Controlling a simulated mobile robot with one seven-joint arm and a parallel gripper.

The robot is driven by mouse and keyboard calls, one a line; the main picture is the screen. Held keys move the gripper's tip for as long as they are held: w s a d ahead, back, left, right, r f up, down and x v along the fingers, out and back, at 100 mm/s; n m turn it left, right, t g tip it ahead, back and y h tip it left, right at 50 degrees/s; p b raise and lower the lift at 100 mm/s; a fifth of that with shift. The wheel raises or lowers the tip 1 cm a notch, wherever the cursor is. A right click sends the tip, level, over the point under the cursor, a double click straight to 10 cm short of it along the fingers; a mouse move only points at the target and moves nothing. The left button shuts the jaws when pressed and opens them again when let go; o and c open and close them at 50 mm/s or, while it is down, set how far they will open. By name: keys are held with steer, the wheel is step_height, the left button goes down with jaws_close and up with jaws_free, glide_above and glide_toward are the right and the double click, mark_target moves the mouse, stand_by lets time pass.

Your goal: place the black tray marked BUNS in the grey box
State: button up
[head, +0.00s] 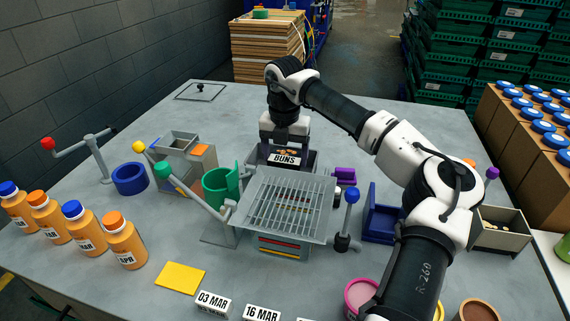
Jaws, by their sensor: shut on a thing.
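The black tray marked BUNS (270,159) shows near the middle of the head view, with brownish buns in it and a white label on its front. My gripper (284,141) points down at its back side and is shut on the black tray; the fingertips are mostly hidden. The grey box (311,161) is right around or beneath the tray, behind the slatted grey rack. Its wall shows to the right of the tray. The rack hides the box's lower front, and I cannot tell whether the tray touches the box's floor.
A slatted grey rack (285,196) stands directly in front of the box. A green cup (218,187) is at its left, a blue-knobbed lever (350,210) and a blue holder (383,217) at its right. Orange bottles (84,228) line the left edge. The table's back left is mostly clear.

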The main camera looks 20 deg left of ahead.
mark_target(285, 158)
steer(key=shift+f, duration=2.05)
steer(key=o, duration=1.2)
steer(key=shift+c, duration=0.2)
steer(key=r, duration=0.4)
steer(key=r+b, duration=0.1)
steer(key=r, duration=0.7)
steer(key=shift+s+r, duration=0.15)
steer(key=shift+s, duration=0.1)
